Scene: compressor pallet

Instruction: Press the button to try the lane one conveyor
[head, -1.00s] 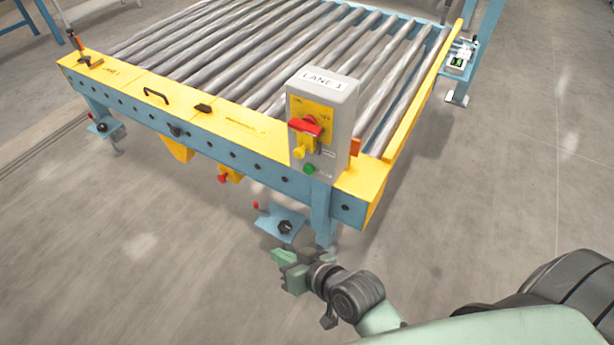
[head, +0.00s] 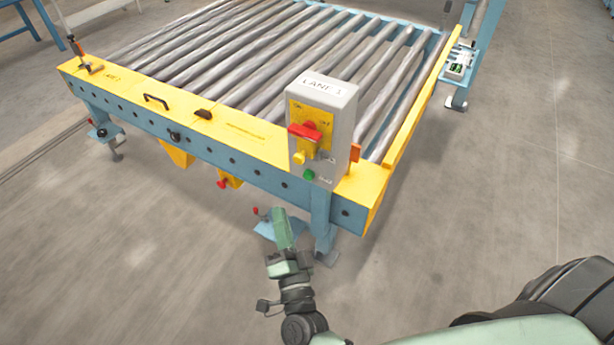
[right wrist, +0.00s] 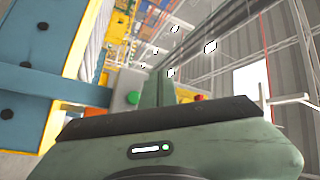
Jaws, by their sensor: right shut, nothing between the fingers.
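A grey control box labelled LANE 1 (head: 338,110) stands on the front right corner of the roller conveyor. Its face has a yellow plate with a red switch handle (head: 305,132), a yellow knob below it, and a green button (head: 309,174) near the bottom. The green button also shows in the right wrist view (right wrist: 133,97), just left of my fingers. My right gripper (head: 281,214) is shut and empty, pointing up, below and left of the box and apart from it. It also shows in the right wrist view (right wrist: 158,82). My left gripper is not in view.
The conveyor's yellow and blue front beam (head: 230,130) runs left from the box, with a black handle (head: 156,99) on top. A blue leg (head: 323,215) stands below the box. A red knob on a yellow bracket (head: 224,183) hangs under the beam. Concrete floor (head: 130,260) in front is clear.

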